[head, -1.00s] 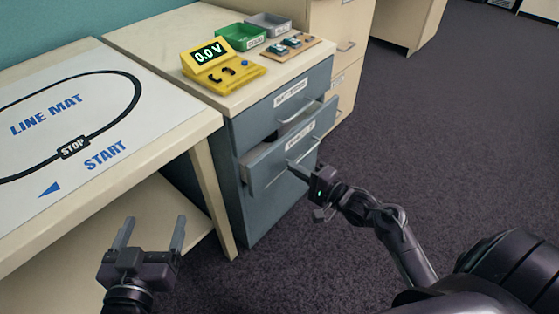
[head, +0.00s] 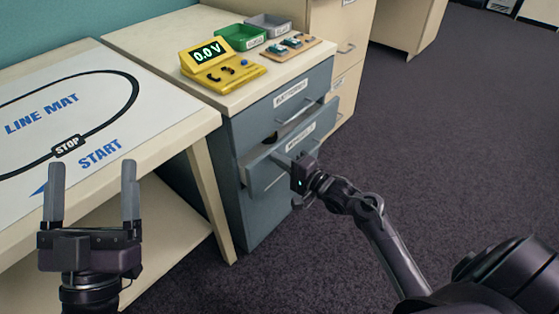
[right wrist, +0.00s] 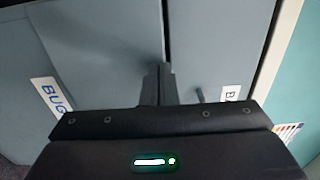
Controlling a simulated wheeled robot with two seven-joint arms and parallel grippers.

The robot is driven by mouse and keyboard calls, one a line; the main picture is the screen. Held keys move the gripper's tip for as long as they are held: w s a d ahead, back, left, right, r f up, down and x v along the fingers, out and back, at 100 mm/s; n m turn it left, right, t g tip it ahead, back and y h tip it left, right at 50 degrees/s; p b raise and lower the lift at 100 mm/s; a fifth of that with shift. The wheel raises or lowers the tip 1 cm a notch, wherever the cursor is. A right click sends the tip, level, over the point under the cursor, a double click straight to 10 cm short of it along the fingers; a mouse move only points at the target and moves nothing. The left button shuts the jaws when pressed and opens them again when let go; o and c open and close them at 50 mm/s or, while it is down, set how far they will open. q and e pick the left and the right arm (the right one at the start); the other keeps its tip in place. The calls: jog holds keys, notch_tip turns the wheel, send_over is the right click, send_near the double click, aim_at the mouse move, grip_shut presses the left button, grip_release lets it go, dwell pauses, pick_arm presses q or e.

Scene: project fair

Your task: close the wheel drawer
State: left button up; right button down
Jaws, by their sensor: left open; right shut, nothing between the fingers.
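The grey-blue drawer unit has its lower labelled drawer (head: 318,134) partly pulled out; its label is too small to read surely. Something dark (head: 271,138) shows in the gap at the drawer's top. My right gripper (head: 281,158) is shut and empty, with its tips at the drawer front by the handle. Whether they touch it, I cannot tell. In the right wrist view the shut fingers (right wrist: 160,84) point at grey-blue panels. My left gripper (head: 93,190) is open and empty, in front of the mat table, away from the drawer.
The upper drawer (head: 283,112) looks shut. On the cabinet top stand a yellow meter reading 0.0 V (head: 222,72), a green tray (head: 240,37) and a grey tray (head: 268,24). The line mat table (head: 190,135) is at the left. Dark carpet at the right is clear.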

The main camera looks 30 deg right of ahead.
dwell(0.3)
pick_arm(q)
notch_tip(320, 180, down, 12)
jog(key=w+d+g+y+p, duration=0.1)
jog(key=w+g+y, duration=0.1)
jog(key=g, duration=0.4)
jog(key=shift+w+d+r+p, duration=0.25)
jog(key=shift+d+p, duration=0.05)
jog(key=shift+d, duration=0.05)
pick_arm(e)
jog(key=x, duration=0.2)
jog(key=shift+w+a, duration=0.1)
jog(key=shift+w, duration=0.15)
